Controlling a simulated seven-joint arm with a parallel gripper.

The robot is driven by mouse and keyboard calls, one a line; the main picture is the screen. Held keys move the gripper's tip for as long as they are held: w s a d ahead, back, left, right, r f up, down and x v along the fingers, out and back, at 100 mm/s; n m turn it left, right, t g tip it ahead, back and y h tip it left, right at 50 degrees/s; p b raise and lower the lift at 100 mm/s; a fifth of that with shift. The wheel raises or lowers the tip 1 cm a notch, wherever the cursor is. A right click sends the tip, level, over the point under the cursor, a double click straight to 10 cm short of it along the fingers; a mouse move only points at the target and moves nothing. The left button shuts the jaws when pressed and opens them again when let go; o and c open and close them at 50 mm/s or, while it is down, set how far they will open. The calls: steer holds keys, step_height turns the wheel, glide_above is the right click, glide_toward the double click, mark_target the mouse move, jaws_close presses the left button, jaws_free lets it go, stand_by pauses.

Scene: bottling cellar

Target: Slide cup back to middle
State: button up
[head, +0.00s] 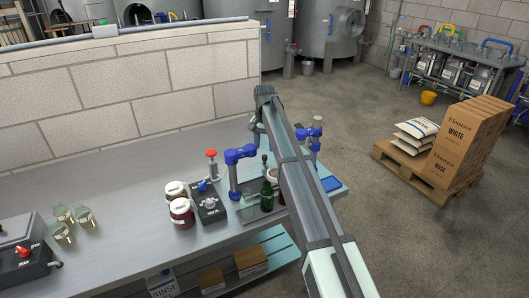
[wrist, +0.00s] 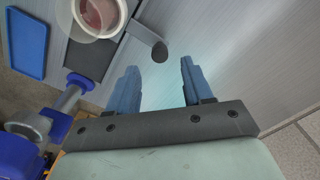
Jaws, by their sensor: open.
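The cup (wrist: 99,14) is at the top left of the wrist view. It looks clear-walled with reddish contents, stands over a dark strip, and is cut by the picture's top edge. My gripper (wrist: 158,72) is open, with its two blue fingers apart and nothing between them. The cup is beyond the left finger and apart from it. In the head view my arm crosses the bench's right end and hides much of what stands there. I cannot clearly pick out the cup or the fingertips there.
A grey lever with a dark knob (wrist: 160,51) lies near the fingers. A blue tray (wrist: 27,42) is left of the cup. The bench (head: 130,190) also holds a green bottle (head: 266,195), a blue clamp stand (head: 236,170), jars (head: 182,213) and glasses (head: 84,216). A block wall (head: 130,95) stands behind.

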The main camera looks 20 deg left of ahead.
step_height(320, 180, up, 9)
stand_by(0.3)
steer(key=shift+f, duration=0.1)
